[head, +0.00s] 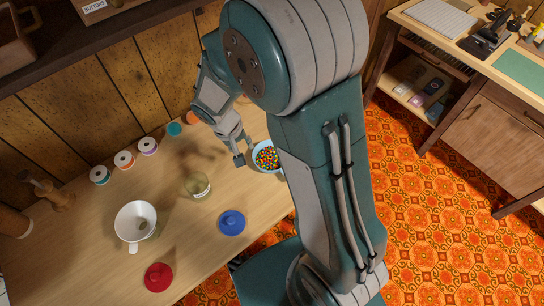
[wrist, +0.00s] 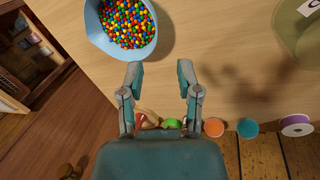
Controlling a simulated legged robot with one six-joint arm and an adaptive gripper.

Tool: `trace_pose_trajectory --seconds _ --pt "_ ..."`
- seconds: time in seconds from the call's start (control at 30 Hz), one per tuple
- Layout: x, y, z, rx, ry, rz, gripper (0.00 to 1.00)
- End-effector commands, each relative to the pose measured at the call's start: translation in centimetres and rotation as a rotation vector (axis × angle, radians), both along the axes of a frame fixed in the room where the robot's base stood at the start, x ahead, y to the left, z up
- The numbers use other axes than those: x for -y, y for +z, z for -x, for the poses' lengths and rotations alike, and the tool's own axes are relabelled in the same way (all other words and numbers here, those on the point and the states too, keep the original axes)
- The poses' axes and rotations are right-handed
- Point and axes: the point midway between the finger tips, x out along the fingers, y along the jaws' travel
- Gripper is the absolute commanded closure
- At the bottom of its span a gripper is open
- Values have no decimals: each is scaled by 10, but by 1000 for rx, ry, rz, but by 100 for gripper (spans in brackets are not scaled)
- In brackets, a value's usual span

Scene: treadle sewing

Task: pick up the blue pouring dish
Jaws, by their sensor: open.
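The blue pouring dish (head: 255,163) is a light-blue bowl filled with small multicoloured beads. It stands on the wooden table, partly hidden by my arm in the head view. In the wrist view the dish (wrist: 97,31) is at the top, left of centre, cut off by the frame edge. My gripper (head: 246,150) is close to the dish, on its far-left side in the head view. In the wrist view my gripper (wrist: 160,74) is open with nothing between its fingers, and the dish lies ahead of the left finger, apart from it.
A blue lid (head: 231,223), a red lid (head: 158,277), a glass jar (head: 197,185) and a white funnel (head: 135,222) share the table (head: 95,250). Several thread spools, including a purple one (head: 148,147), line the wall side. A shelf (head: 90,45) overhangs the back.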

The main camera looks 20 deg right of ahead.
Motion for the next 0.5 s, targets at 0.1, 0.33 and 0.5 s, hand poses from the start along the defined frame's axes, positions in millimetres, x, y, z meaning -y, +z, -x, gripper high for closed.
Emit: trace_pose_trajectory --seconds 0.1,0.33,0.5 --pt "7 -21 1 -6 -2 -2 56" --pt "15 -46 0 -3 -1 -4 56" --pt "21 -64 0 -5 -3 -3 56"
